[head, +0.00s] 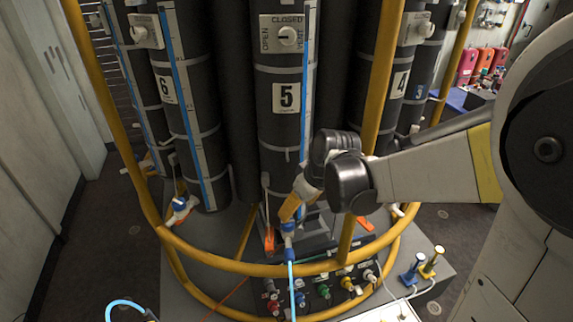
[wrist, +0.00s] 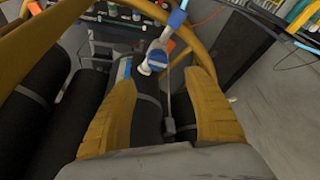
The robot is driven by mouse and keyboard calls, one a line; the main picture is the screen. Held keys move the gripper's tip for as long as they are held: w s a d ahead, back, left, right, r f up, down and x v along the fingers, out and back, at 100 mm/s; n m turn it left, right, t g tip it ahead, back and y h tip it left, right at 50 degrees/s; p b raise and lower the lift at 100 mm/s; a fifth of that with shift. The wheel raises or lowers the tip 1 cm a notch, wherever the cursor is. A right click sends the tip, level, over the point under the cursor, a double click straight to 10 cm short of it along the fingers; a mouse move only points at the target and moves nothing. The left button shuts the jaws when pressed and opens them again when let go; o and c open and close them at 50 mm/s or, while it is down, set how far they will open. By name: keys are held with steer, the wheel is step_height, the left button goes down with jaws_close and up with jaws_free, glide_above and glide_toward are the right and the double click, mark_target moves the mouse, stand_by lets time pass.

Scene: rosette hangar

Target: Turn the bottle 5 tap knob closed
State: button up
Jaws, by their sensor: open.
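Bottle 5 (head: 284,130) is a tall dark cylinder, upright in the middle of the head view, with a white "5" label. High on it is a pale plate reading OPEN, CLOSED and VENT, with a round white knob (head: 288,36). At its foot is a blue and white tap fitting (head: 288,228) joined to a blue hose. My gripper (head: 290,207) is down at this fitting, well below the plate. In the wrist view my gripper (wrist: 163,68) has its two yellow fingers apart, with the blue and white fitting (wrist: 157,57) near and beyond their tips; contact cannot be told.
Yellow rail hoops (head: 250,268) and posts (head: 385,70) surround the bottles close to my arm. Bottle 6 (head: 190,110) stands left, bottle 4 (head: 398,90) right. Coloured connectors (head: 323,291) sit low in front. Open floor (head: 105,230) lies at the left.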

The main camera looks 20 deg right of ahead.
mark_target(288, 224)
steer(key=b+x, duration=0.2)
steer(key=x, duration=0.9)
steer(key=shift+w+d, duration=0.1)
steer(key=shift+d, duration=0.05)
steer(key=c, duration=1.2)
